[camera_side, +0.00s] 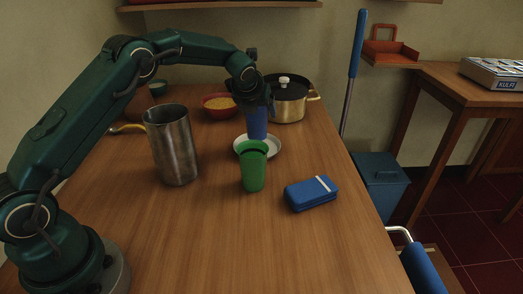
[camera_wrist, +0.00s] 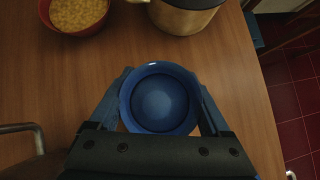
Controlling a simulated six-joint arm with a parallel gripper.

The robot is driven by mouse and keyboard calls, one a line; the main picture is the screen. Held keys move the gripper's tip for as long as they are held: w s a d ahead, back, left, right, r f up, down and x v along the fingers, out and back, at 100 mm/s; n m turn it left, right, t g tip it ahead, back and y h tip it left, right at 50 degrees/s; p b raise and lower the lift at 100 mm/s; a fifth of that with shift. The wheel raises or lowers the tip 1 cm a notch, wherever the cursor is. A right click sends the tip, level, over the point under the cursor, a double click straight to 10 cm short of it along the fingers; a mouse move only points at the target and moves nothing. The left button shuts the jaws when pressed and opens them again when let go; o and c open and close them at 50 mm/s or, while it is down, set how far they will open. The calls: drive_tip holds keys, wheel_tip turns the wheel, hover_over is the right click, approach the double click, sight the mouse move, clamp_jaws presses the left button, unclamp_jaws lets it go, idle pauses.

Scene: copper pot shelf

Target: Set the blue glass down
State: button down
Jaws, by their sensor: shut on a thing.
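The blue glass (camera_side: 257,124) is upright in my gripper (camera_side: 260,104), over the white plate (camera_side: 275,146). In the wrist view I look down into the open mouth of the blue glass (camera_wrist: 159,98), with the fingers of my gripper (camera_wrist: 162,92) shut on its two sides. In the side view the green glass (camera_side: 253,170) stands in front of the plate and hides part of it. I cannot tell whether the base of the blue glass touches the plate.
Behind are a red bowl (camera_side: 219,107) of yellow food and a lidded pot (camera_side: 288,105). A metal pot (camera_side: 172,146) stands left, and a blue case (camera_side: 311,193) lies right of the green glass. The table's front is clear.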

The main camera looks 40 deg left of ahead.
sight(258, 122)
drive_tip(key=shift+f, duration=1.75)
drive_tip(key=shift+f, duration=0.2)
unclamp_jaws()
drive_tip(key=shift+r, duration=0.15)
